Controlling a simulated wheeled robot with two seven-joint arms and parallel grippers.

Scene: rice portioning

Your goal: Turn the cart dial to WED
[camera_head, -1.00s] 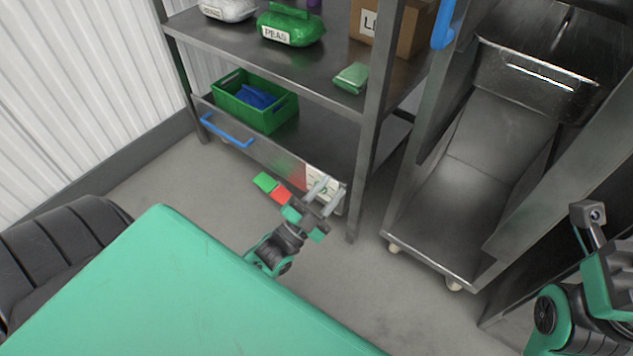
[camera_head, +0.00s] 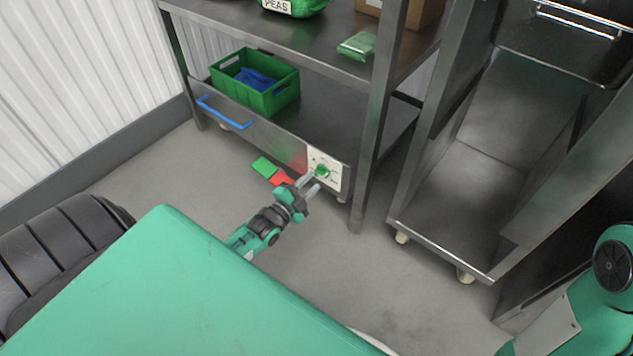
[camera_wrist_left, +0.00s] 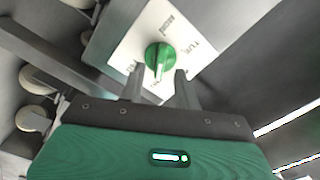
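The cart dial is a green knob (camera_head: 322,171) on a white panel (camera_head: 333,180) at the right end of the cart's lower front edge. In the left wrist view the knob (camera_wrist_left: 159,57) has a pale line pointing down the picture, between my fingers. Labels ring it on the panel (camera_wrist_left: 135,45); they are too small and blurred to read surely. My left gripper (camera_head: 314,185) is open just in front of the dial. In the left wrist view its fingertips (camera_wrist_left: 157,77) are apart, near the knob's lower end; contact cannot be told. My right gripper is out of view.
The steel cart's lower shelf holds a green crate (camera_head: 232,91) with blue contents. A blue handle (camera_head: 224,113) is on its front. Green and red pieces (camera_head: 264,166) show below the front edge. A steel rack (camera_head: 440,254) on casters stands at right. Floor between is clear.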

